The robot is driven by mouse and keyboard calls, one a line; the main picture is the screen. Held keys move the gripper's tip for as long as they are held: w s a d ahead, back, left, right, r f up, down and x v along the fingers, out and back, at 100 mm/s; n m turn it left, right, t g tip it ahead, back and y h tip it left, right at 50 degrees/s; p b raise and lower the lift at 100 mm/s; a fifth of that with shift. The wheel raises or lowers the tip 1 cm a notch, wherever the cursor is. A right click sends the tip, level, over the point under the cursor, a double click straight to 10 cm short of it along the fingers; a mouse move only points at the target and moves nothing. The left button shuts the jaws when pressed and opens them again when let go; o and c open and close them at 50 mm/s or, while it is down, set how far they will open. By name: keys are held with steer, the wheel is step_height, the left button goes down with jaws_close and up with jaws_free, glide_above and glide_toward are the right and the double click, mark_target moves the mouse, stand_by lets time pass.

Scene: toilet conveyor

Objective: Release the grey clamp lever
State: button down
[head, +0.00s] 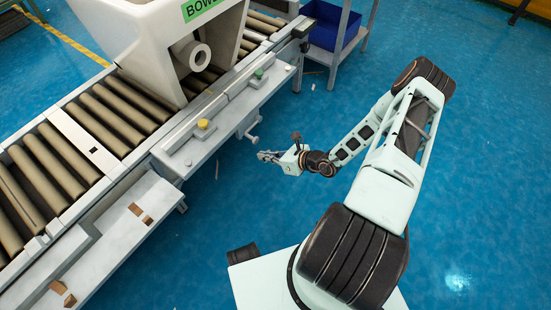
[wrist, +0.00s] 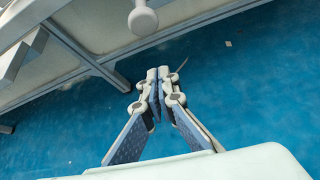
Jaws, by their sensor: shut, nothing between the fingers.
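The grey clamp lever (head: 249,129) hangs from the side of the conveyor's control ledge, with a small rounded knob at its lower end. In the wrist view, a pale rounded knob (wrist: 142,20) on a short stem shows at the top edge and appears to be its end. My gripper (head: 264,156) is just below and right of the lever in the head view, apart from it. In the wrist view my gripper's fingertips (wrist: 158,72) are together, with nothing between them. They point at open floor, below and slightly right of the knob.
The roller conveyor (head: 105,117) runs diagonally and carries a white toilet bowl (head: 150,45). The ledge has a yellow button (head: 203,124) and a green button (head: 259,73). A blue crate (head: 328,38) sits on a stand behind. Blue floor around my arm is clear.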

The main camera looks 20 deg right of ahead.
mark_target(255, 141)
steer(key=shift+w+a+r, duration=0.15)
steer(key=shift+w+r, duration=0.3)
steer(key=shift+r, duration=0.4)
steer(key=shift+w+a+r, duration=0.15)
steer(key=shift+w+r, duration=0.25)
steer(key=shift+r, duration=0.45)
steer(key=shift+r+m+y, duration=0.3)
steer(key=shift+r, duration=0.15)
steer(key=shift+r+m+g+y+p, duration=0.5)
steer(key=shift+r+m+g+y, duration=0.25)
steer(key=shift+r, duration=0.5)
steer(key=w+d+r+m+y+b, duration=0.2)
steer(key=d+r+m+y+b, duration=0.1)
steer(key=r+m+y, duration=0.2)
steer(key=shift+w+d+r+m+g, duration=0.4)
steer(key=shift+r+m+g, duration=0.05)
steer(key=shift+r+m, duration=0.1)
steer(key=shift+w+d, duration=0.1)
